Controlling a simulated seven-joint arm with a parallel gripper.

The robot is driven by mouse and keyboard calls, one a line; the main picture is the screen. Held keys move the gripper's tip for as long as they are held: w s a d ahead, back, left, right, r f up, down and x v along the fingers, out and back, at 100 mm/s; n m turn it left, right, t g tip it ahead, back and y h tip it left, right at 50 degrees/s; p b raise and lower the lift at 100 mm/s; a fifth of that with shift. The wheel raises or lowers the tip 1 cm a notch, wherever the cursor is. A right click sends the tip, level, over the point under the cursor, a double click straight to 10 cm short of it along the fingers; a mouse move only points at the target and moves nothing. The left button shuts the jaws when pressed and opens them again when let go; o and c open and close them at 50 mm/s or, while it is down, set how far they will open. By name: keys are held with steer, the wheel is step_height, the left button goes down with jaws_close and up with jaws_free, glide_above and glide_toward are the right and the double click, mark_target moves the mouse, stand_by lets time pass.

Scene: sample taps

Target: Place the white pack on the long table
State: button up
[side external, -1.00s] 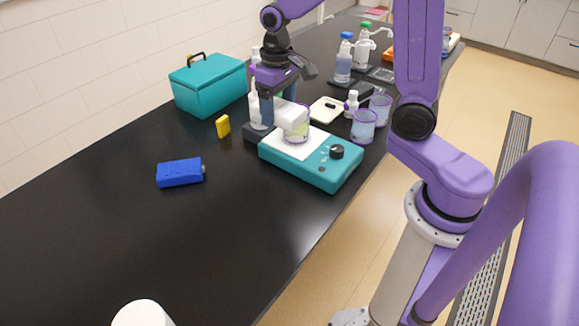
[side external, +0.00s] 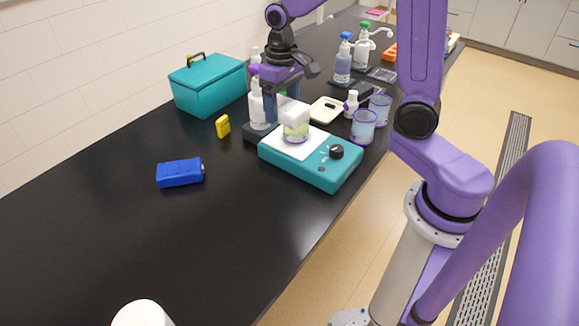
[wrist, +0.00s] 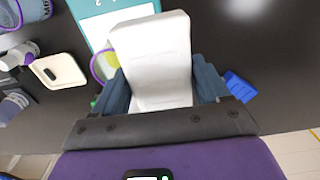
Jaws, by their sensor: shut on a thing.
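My gripper (side external: 282,104) is shut on a white pack (side external: 295,113). In the wrist view the fingers of my gripper (wrist: 162,88) close on both sides of the pack (wrist: 153,48), which sticks out beyond them. The pack is above the teal hotplate and in front of part of a beaker there. The long table (side external: 95,230) has a glossy black top. The wrist view does not show whether the pack touches anything below.
The teal hotplate (side external: 318,172) carries a beaker (side external: 296,137) with yellow-green contents. A blue device (side external: 180,173), yellow object (side external: 222,126) and teal box (side external: 208,85) are to its left. Beakers (side external: 363,126) and bottles stand right and behind. The table's near left is largely clear.

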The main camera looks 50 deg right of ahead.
stand_by(0.5)
steer(key=s+a+f+n, duration=0.1)
steer(key=a+n, duration=0.4)
steer(key=a, duration=0.9)
steer(key=s+a+f+n, duration=0.2)
steer(key=s+a+n, duration=0.2)
steer(key=a, duration=1)
steer(key=shift+s+a+f+n, duration=0.2)
steer(key=shift+f+n, duration=0.1)
steer(key=shift+n, duration=0.2)
steer(key=shift+w, duration=0.1)
glide_above(157, 253)
steer(key=f, duration=0.5)
steer(key=s+f, duration=0.1)
steer(key=f, duration=0.2)
steer(key=shift+d+f, duration=0.35)
steer(key=shift+w+a+f, duration=0.15)
steer(key=shift+w+f, duration=0.1)
steer(key=shift+f, duration=0.1)
steer(key=shift+w+a+f, duration=0.1)
steer(key=shift+f, duration=0.7)
steer(key=shift+w+a+f, duration=0.1)
steer(key=shift+f, duration=0.7)
